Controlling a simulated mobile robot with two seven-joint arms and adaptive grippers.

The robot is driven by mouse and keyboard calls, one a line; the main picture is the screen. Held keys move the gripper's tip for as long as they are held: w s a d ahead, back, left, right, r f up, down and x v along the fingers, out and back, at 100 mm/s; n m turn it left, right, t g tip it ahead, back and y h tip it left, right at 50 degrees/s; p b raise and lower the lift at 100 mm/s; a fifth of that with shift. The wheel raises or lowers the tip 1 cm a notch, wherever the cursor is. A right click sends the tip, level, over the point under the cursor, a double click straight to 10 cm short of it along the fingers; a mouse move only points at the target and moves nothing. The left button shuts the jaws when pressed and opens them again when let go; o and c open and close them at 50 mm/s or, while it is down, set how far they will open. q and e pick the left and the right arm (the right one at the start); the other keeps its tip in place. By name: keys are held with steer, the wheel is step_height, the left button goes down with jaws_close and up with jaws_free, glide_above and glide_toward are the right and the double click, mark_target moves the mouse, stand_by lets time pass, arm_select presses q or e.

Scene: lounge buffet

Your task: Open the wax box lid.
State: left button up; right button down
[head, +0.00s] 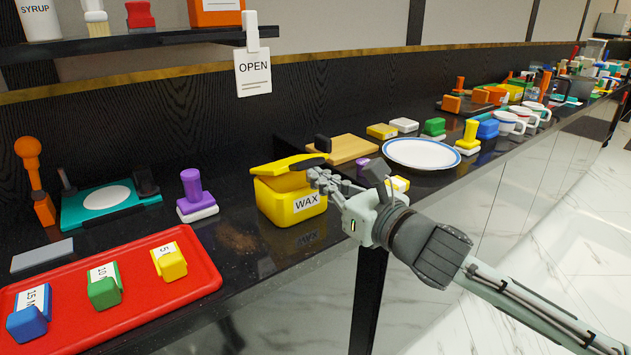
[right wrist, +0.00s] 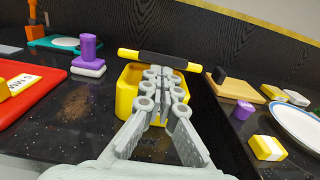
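The yellow wax box (head: 292,205) stands on the black counter with a white WAX label on its front. Its yellow lid (head: 277,167) is partly raised and tilted, with a gap above the box's rim. A black grip (right wrist: 160,58) runs along the lid's raised edge. My right gripper (head: 316,176) is at the box's front right, its fingertips just under the lid's raised edge. In the right wrist view its fingers (right wrist: 162,76) are close together with nothing seen between them. I cannot tell whether they touch the lid. The box's inside is mostly hidden. My left gripper is not in view.
A purple-handled stamp (head: 194,192) stands left of the box, and a red tray (head: 196,277) with weights lies at the front left. A wooden board (head: 347,148) and a blue-rimmed plate (head: 421,153) lie to the right. A shelf with a hanging OPEN sign (head: 253,73) is above.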

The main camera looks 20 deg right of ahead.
mark_target(312, 162)
steer(key=shift+w+a+r+p, duration=0.1)
steer(key=shift+w+r+p, duration=0.15)
steer(key=shift+r+p, duration=0.4)
steer(key=shift+w+a+r+p, duration=0.1)
steer(key=shift+w+r+p, duration=0.1)
steer(key=shift+r+p, duration=0.4)
steer(key=shift+f, duration=0.15)
steer(key=shift+w+a+r, duration=0.1)
steer(key=shift+w+r, duration=0.25)
steer(key=shift+r, duration=0.2)
steer(key=shift+w+a+r, duration=0.1)
steer(key=shift+w+r, duration=0.25)
steer(key=shift+r, duration=0.2)
